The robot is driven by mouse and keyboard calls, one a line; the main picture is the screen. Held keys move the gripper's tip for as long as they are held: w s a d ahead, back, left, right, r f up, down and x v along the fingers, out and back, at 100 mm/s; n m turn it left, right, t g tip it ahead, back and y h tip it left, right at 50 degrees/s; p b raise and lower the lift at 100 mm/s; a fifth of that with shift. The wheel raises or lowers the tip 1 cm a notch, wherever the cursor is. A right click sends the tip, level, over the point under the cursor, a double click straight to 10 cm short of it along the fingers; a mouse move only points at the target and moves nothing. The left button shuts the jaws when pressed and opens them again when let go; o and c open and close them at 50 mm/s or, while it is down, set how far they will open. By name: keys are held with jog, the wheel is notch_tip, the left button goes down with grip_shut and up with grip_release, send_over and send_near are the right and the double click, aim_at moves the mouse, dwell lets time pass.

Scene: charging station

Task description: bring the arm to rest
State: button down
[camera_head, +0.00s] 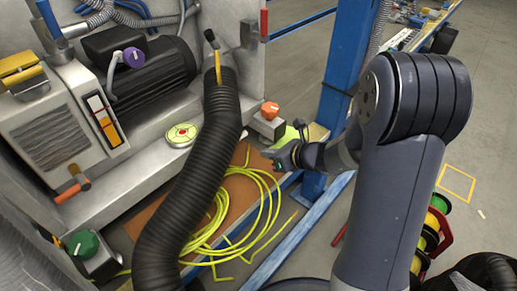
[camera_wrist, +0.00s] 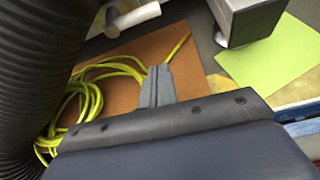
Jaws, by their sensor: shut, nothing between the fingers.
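My gripper (camera_head: 272,155) is in the middle of the head view, at the end of my dark grey arm, which fills the right of that view. It points left, near the orange knob on a grey box. In the wrist view the two grey fingers (camera_wrist: 157,85) are together with nothing between them. Behind them in that view lie a brown board and a yellow-green cable. My wrist's dark housing hides the lower part of the wrist view.
A thick black corrugated hose (camera_head: 190,170) stands left of my gripper. A yellow-green cable (camera_head: 262,205) lies coiled on a brown board below. An orange knob (camera_head: 269,110), a blue post (camera_head: 345,60) and a green sheet (camera_wrist: 270,55) are close by.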

jog(key=shift+s+d+r, duration=0.25)
jog(key=shift+s+d, duration=0.05)
jog(key=shift+d, duration=0.05)
jog(key=b+x, duration=0.2)
jog(key=x, duration=0.7)
jog(key=shift+w+f+b, duration=0.1)
jog(key=shift+f+b, duration=0.15)
jog(key=shift+b, duration=0.15)
jog(key=r+p, duration=0.1)
jog(key=w+a+r+p, duration=0.1)
jog(key=shift+r, duration=0.25)
jog(key=shift+r+p, duration=0.7)
jog(key=shift+w, duration=0.1)
jog(key=shift+f, duration=0.15)
